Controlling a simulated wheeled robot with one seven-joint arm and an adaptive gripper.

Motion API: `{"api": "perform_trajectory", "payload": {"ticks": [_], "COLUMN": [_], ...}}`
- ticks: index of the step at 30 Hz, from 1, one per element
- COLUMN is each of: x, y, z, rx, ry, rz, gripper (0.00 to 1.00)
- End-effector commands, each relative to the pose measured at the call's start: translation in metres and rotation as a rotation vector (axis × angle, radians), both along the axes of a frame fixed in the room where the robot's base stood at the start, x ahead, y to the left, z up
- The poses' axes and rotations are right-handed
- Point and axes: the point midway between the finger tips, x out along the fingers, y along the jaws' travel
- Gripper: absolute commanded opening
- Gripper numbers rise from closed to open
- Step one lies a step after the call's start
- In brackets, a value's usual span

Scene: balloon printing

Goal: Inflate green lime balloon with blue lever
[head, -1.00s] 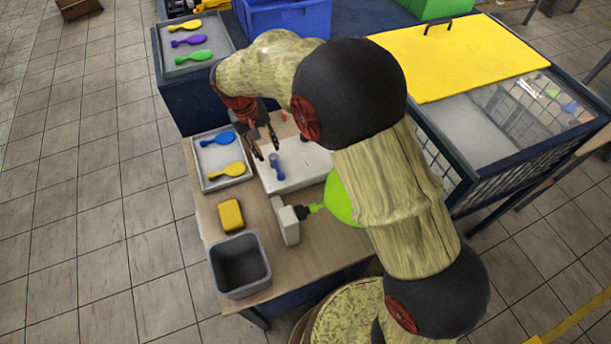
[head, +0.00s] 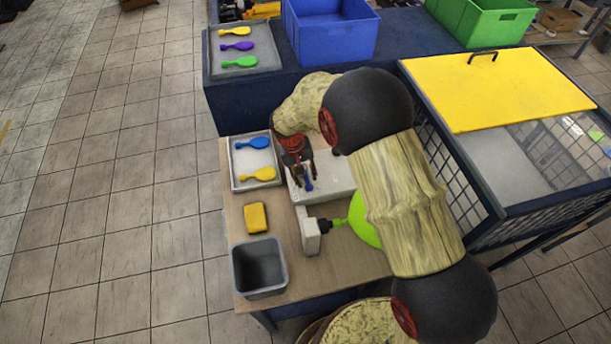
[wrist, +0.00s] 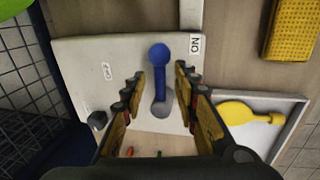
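The lime-green balloon (head: 363,222) hangs on the black nozzle (head: 324,226) of the pale machine; it looks rounded, and my arm hides its right part. A bit of green shows at the top left corner of the wrist view (wrist: 14,9). The blue lever (wrist: 161,76) stands on the white box (wrist: 85,62), its round knob toward the picture top. My gripper (head: 301,184) is over the lever. In the wrist view its two fingers are open, one on each side of the lever, with gaps showing. In the head view my gripper hides most of the lever.
A tray (head: 236,184) with a blue and a yellow balloon lies left of the box. A yellow block (head: 256,217) and a grey bin (head: 259,268) stand nearer. Another balloon tray (head: 215,60) and a blue crate (head: 331,38) are behind. A mesh cage (head: 455,180) stands right.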

Motion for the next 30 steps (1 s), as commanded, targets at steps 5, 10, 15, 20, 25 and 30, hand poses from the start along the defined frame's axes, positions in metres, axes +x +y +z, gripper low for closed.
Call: {"api": "perform_trajectory", "payload": {"ticks": [5, 10, 15, 20, 25, 30], "x": [0.0003, 0.0002, 0.0002, 0.0002, 0.0002, 0.0002], "y": [0.0000, 0.0000, 0.0000, 0.0001, 0.0001, 0.0002], "z": [0.0000, 0.0001, 0.0002, 0.0002, 0.0003, 0.0004], "rx": [0.000, 0.000, 0.000, 0.000, 0.000, 0.000], "ry": [-0.001, 0.000, 0.000, 0.000, 0.000, -0.001], "rz": [0.000, -0.001, -0.001, -0.001, -0.001, 0.000], "gripper": [0.30, 0.23, 0.13, 0.04, 0.00, 0.00]}}
